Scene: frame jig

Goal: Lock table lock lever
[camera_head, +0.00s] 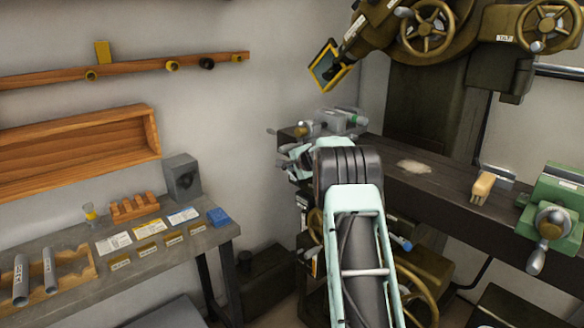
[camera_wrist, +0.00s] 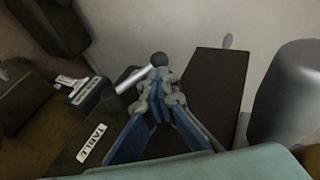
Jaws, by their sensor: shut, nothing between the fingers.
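In the wrist view, the table lock lever (camera_wrist: 136,79) is a short silver rod with a dark ball knob at its upper right end and a dark hub at its lower left. A white label reading TABLE (camera_wrist: 95,149) lies on the dark block below it. My gripper (camera_wrist: 158,88) has its blue fingers shut and empty. Its tips are right at the knob and overlap part of the rod in the picture; I cannot tell whether they touch. In the head view my arm hides the lever.
Another labelled lever (camera_wrist: 84,91) sits to the left in the wrist view. A grey rounded body (camera_wrist: 292,92) stands at the right. In the head view, the machine table (camera_head: 440,187) carries a green vise (camera_head: 560,205) and a brush (camera_head: 484,187). A workbench (camera_head: 150,262) stands at left.

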